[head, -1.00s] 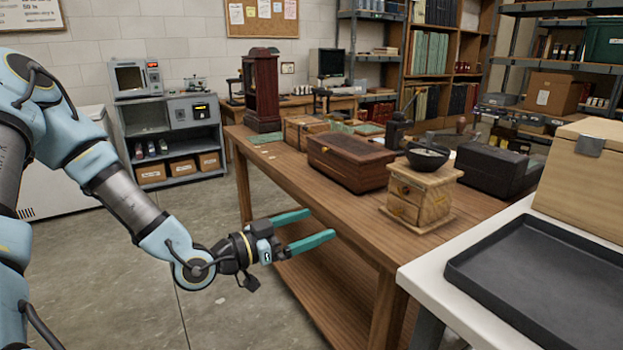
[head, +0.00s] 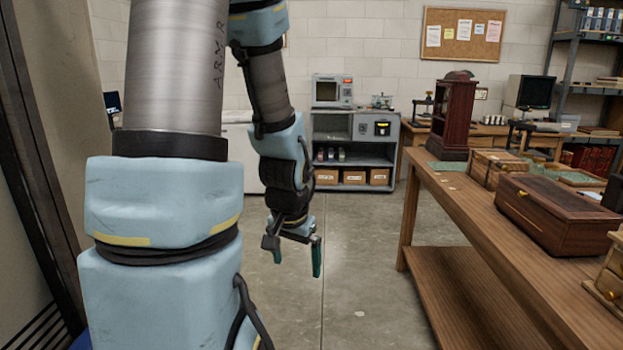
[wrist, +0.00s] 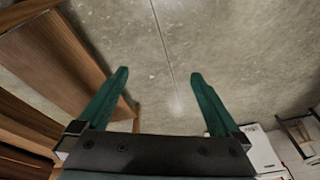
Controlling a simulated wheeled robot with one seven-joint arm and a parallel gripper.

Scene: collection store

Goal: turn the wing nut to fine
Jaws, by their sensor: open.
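I cannot make out a wing nut in either current view. A small light wooden box with drawers, like a mill (head: 608,280), stands on the long table at the right edge of the head view, mostly cut off by the frame. My gripper (head: 297,262) hangs over the floor to the left of the table, away from the mill. Its two green fingers are apart and empty. In the wrist view my gripper (wrist: 160,76) shows bare floor between and beyond the fingers.
The long wooden table (head: 440,195) has a lower shelf. On it are a dark wooden chest (head: 553,215), a lighter box (head: 492,168) and a tall clock case (head: 453,115). A grey cabinet (head: 355,150) stands behind. The concrete floor (head: 370,290) is clear.

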